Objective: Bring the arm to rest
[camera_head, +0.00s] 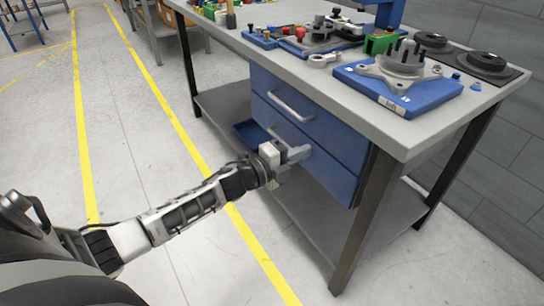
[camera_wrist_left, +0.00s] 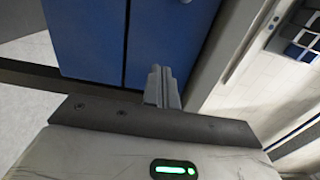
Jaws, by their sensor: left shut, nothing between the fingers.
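My left gripper (camera_head: 300,153) is at the end of the left arm, low in front of the blue drawer unit (camera_head: 345,145) under the workbench. Its fingers are together with nothing between them. In the left wrist view the closed fingers (camera_wrist_left: 162,87) point toward the blue drawer fronts (camera_wrist_left: 170,40). I cannot tell whether the fingertips touch the drawer unit. The left arm reaches across the floor from the lower left. My right gripper is not in view.
The workbench (camera_head: 385,128) carries a blue fixture plate (camera_head: 420,98) with a grey flanged part, and several tools and parts. A drawer handle (camera_head: 291,106) sticks out above the gripper. A bench leg (camera_head: 363,225) stands at right. The floor (camera_head: 120,130) at left is clear, with yellow lines.

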